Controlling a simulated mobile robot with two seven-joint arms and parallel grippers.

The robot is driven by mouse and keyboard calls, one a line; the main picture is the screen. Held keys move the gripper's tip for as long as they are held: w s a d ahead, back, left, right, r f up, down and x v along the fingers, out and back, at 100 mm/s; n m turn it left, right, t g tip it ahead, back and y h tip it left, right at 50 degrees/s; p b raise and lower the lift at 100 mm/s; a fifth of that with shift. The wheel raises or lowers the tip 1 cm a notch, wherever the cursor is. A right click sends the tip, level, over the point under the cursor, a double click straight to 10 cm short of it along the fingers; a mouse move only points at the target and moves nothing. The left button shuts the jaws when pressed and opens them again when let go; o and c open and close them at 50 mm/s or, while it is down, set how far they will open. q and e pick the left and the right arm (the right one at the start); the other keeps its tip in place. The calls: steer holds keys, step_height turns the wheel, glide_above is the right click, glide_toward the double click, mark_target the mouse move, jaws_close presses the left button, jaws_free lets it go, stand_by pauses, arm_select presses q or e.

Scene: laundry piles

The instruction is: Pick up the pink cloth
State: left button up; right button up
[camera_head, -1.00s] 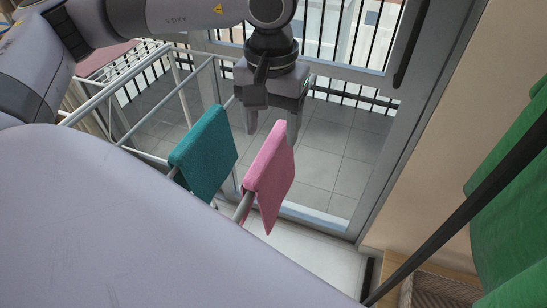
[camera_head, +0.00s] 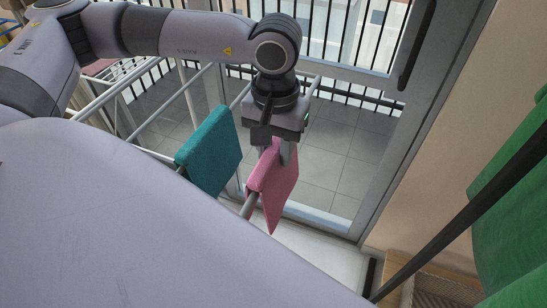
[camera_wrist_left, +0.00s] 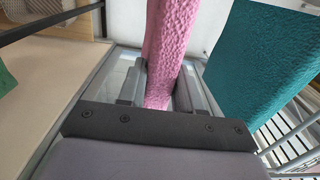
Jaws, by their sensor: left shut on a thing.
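The pink cloth (camera_head: 274,186) hangs folded over a grey rail, to the right of a teal cloth. My left gripper (camera_head: 275,155) is above it, with its fingers down at the cloth's top edge. In the left wrist view the pink cloth (camera_wrist_left: 166,50) runs down between the two fingers of my left gripper (camera_wrist_left: 158,88), which are shut on it. The cloth still lies over the rail. My right gripper is not in view.
The teal cloth (camera_head: 211,152) hangs close by on the left; it also shows in the left wrist view (camera_wrist_left: 262,60). A white drying rack (camera_head: 187,100) stands behind. A glass door frame (camera_head: 400,130) is to the right, and green fabric (camera_head: 515,190) hangs at the far right.

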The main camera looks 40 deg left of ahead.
arm_select(q)
steer(key=shift+r, duration=0.1)
step_height(320, 180, up, 22)
steer(key=p, duration=0.2)
stand_by(0.4)
